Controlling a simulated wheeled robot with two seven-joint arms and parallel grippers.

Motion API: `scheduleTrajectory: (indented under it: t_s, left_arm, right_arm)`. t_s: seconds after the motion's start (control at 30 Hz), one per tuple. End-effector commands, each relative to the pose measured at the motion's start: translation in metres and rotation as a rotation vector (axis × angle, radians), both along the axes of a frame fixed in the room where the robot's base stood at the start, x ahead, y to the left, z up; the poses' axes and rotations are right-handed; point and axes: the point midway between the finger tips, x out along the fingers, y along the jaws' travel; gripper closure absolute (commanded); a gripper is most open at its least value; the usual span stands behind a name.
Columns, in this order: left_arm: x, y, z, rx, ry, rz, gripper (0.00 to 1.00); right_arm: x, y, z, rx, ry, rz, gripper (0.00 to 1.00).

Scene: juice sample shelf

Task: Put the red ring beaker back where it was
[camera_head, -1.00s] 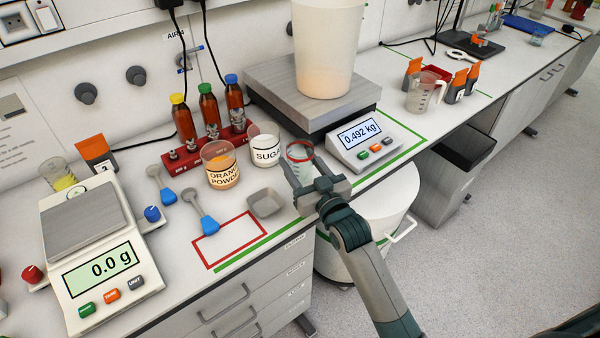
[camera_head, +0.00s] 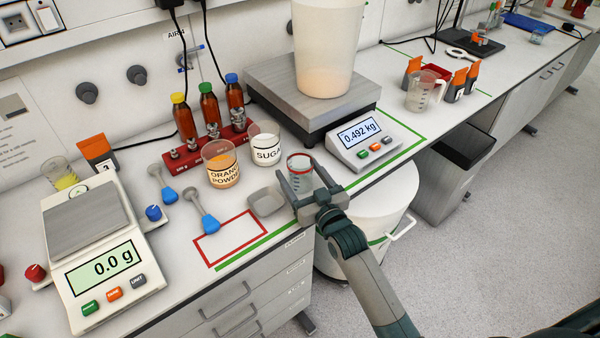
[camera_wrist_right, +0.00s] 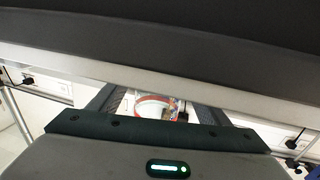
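The red ring beaker (camera_head: 299,171) is a small clear beaker with a red band at its rim. It stands roughly upright near the bench's front edge, just right of the grey weighing dish (camera_head: 266,202). My right gripper (camera_head: 302,186) is shut on it, one finger on each side; its lower part is hidden, and I cannot tell whether it touches the bench. In the right wrist view the beaker's red rim (camera_wrist_right: 153,100) shows between the fingers. A red outlined rectangle (camera_head: 202,252) on the bench is empty. My left gripper is not in view.
An orange powder beaker (camera_head: 221,168) and a sugar beaker (camera_head: 265,150) stand behind the dish. Two blue-handled scoops (camera_head: 208,222) lie to the left. A scale reading 0.492 kg (camera_head: 365,138) stands behind right, and a 0.0 g balance (camera_head: 108,270) at left.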

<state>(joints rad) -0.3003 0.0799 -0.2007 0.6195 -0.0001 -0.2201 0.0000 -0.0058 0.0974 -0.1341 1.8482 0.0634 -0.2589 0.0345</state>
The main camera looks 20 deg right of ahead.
Motion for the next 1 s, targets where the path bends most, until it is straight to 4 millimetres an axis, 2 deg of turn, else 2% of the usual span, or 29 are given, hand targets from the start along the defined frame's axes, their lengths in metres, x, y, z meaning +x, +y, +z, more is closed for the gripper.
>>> scheduleTrajectory:
  t_s: [0.47, 0.67, 1.0]
  left_arm:
    - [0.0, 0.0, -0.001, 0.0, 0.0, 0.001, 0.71]
    - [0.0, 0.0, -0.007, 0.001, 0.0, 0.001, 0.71]
    - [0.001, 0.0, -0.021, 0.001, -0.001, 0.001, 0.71]
  right_arm:
    - [-0.005, -0.001, 0.001, 0.0, 0.0, 0.0, 0.3]
    - [-0.028, -0.004, 0.0, 0.0, 0.001, 0.0, 0.3]
    - [-0.087, -0.013, 0.0, -0.001, 0.001, 0.0, 0.3]
